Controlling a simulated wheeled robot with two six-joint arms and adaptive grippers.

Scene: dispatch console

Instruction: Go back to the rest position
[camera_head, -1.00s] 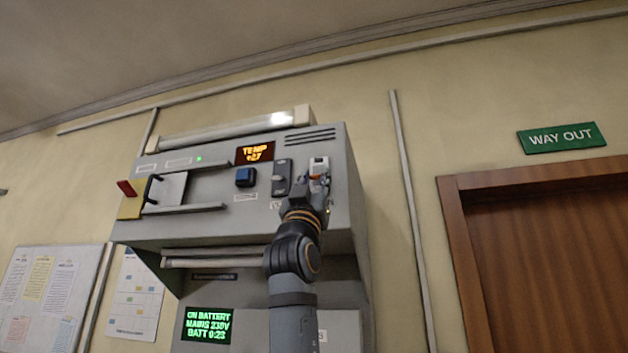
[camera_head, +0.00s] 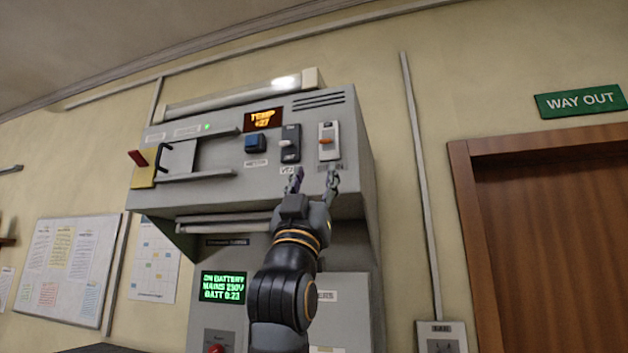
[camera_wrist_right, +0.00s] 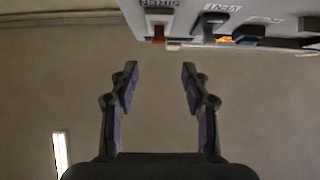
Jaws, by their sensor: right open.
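My right gripper (camera_head: 313,178) is open and empty in the head view, just below the row of switches on the grey console (camera_head: 220,215). Its two fingers stand apart in the right wrist view (camera_wrist_right: 160,80), with only bare wall between them. A white-plated switch with an orange lever (camera_head: 328,141) is above the right finger and apart from it. In the wrist view this switch (camera_wrist_right: 158,24) has an upside-down label reading SIREN. My left gripper is not in view.
A dark vent switch (camera_head: 290,143) and a blue button (camera_head: 255,143) sit left of the siren switch. A red-handled lever (camera_head: 140,158) is at the console's left. A wooden door (camera_head: 560,240) is at right. Free room lies between console and door.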

